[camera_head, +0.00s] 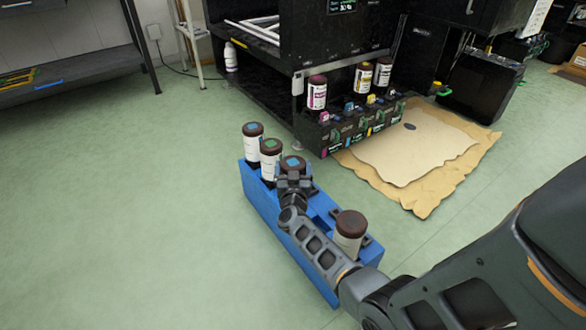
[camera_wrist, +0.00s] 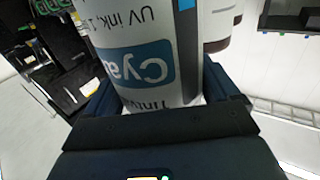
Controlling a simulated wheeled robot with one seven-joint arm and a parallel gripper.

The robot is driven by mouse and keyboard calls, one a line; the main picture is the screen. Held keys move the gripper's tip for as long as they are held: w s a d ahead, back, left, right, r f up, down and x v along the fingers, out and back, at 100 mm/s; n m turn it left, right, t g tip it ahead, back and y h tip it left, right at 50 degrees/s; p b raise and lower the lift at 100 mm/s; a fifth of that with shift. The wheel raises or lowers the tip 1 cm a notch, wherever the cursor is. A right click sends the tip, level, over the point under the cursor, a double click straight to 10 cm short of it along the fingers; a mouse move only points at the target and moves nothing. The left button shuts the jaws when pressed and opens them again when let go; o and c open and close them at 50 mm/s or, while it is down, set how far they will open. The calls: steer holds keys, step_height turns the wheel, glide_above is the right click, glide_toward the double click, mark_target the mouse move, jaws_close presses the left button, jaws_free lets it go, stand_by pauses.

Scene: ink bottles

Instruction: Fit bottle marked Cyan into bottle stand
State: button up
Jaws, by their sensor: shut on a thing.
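The bottle marked Cyan (camera_wrist: 145,50) is held between the jaws of my gripper (camera_wrist: 155,105); its white label with a blue patch reads upside down in the wrist view. In the head view its brown cap with a blue mark (camera_head: 292,162) shows just beyond my gripper (camera_head: 294,184), which hides most of its body. The long blue box (camera_head: 258,205) on the floor is below it and holds other bottles. The black printer's bottle stand (camera_head: 345,128) is behind, with several bottles upside down or upright in it; I cannot tell which.
Two capped bottles (camera_head: 253,145) (camera_head: 270,160) stand at the box's far end, and another bottle (camera_head: 349,232) at its near end. Brown cardboard (camera_head: 425,160) lies on the floor before the printer. A black container (camera_head: 480,85) stands farther right. Green floor at left is clear.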

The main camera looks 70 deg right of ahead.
steer(key=shift+f, duration=0.25)
steer(key=o, duration=1.6)
steer(key=shift+o, duration=0.2)
steer(key=shift+f, duration=0.1)
steer(key=shift+a, duration=0.1)
